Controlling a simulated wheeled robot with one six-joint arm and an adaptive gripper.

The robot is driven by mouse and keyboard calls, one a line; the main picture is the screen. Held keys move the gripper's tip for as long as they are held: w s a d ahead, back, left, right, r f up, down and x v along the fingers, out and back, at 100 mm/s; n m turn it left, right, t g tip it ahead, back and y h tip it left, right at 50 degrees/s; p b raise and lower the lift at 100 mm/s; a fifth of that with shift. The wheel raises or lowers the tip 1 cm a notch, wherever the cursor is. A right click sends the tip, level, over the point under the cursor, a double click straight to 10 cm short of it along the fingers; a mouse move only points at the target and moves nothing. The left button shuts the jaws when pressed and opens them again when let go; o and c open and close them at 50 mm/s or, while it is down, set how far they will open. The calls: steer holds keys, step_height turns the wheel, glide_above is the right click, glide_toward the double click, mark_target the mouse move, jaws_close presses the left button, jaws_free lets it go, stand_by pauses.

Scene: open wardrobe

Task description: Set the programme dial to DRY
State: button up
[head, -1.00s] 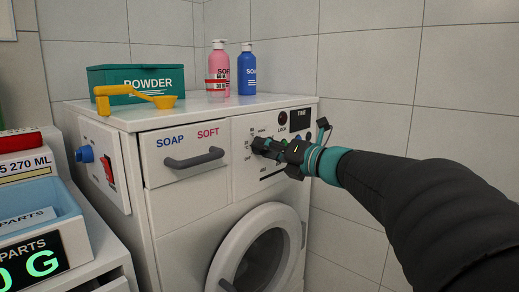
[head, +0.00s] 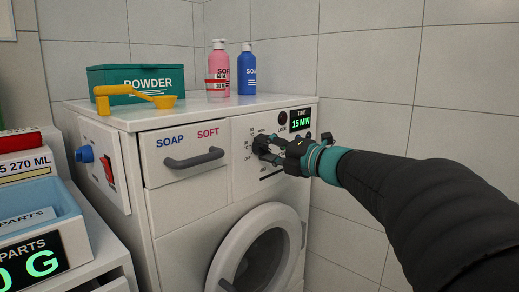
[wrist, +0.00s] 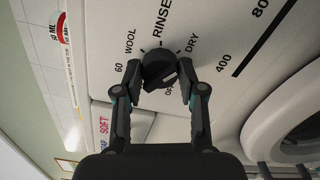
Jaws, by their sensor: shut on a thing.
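The programme dial (wrist: 158,68) is a dark round knob on the washing machine's white front panel (head: 240,180). In the wrist view, OFF, 60, WOOL, RINSE and DRY are printed around it. A pale mark shows on the knob, but I cannot tell for certain which label it points to. My gripper (wrist: 159,82) is shut on the dial, one finger on each side. In the head view my gripper (head: 265,151) partly hides the dial and its labels. The time display (head: 301,119) is lit and reads 15 MIN.
The SOAP/SOFT drawer (head: 185,165) with its dark handle is left of the dial, and the round door (head: 235,235) is below. A powder box (head: 110,80), yellow scoop (head: 155,98), pink bottle (head: 218,70) and blue bottle (head: 247,72) stand on top.

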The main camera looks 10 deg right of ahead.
steer(key=shift+r, duration=0.1)
steer(key=o, duration=1.1)
steer(key=shift+o, duration=0.2)
steer(key=v, duration=1.2)
